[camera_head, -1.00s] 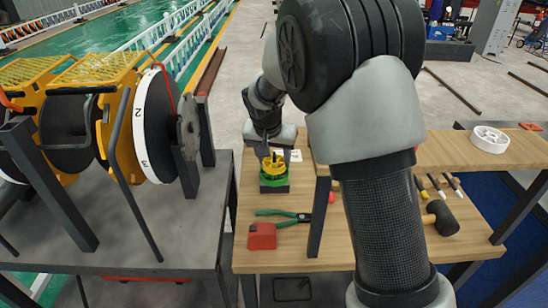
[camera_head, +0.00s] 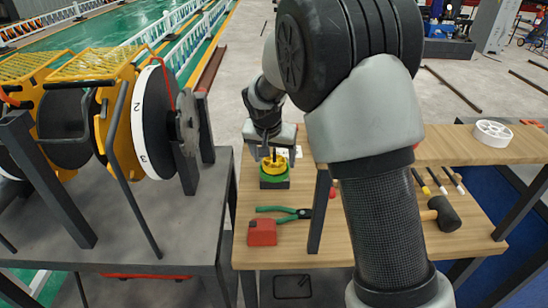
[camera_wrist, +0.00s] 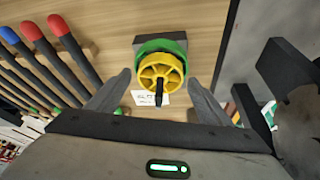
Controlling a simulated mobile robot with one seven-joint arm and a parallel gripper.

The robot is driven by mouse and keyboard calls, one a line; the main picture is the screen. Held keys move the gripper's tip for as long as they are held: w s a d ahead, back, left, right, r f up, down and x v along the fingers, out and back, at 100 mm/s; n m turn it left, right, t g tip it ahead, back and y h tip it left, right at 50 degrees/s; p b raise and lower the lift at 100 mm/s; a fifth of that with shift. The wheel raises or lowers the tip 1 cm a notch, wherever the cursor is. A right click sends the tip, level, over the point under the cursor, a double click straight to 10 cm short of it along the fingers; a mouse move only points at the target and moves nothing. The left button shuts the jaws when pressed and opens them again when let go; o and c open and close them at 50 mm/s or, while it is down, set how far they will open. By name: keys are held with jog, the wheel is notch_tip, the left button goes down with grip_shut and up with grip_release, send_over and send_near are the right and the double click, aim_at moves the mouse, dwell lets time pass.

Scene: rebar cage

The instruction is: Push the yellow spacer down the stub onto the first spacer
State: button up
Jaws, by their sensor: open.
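The yellow spacer (camera_wrist: 147,72) is a spoked ring around the dark upright stub (camera_wrist: 158,95). It sits right over the green first spacer (camera_wrist: 150,46); I cannot tell whether they touch all round. Both are above a dark square base (camera_wrist: 176,38). In the head view the yellow spacer (camera_head: 274,168) shows above the green one (camera_head: 274,182), just under my gripper (camera_head: 273,155). In the wrist view my gripper (camera_wrist: 158,78) is open, with one finger on each side of the yellow spacer and visible gaps.
A white label (camera_wrist: 143,98) lies beside the base. Pliers (camera_head: 285,213) and a red block (camera_head: 262,233) lie nearer on the bench. A raised wooden shelf (camera_head: 450,151) stands at right, with a mallet (camera_head: 441,214) below it. Cable reels (camera_head: 150,125) stand at left.

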jog(key=p+v, duration=0.1)
jog(key=v, duration=1.6)
jog(key=shift+r+p, duration=0.2)
jog(key=shift+p, duration=0.1)
jog(key=shift+s, duration=0.1)
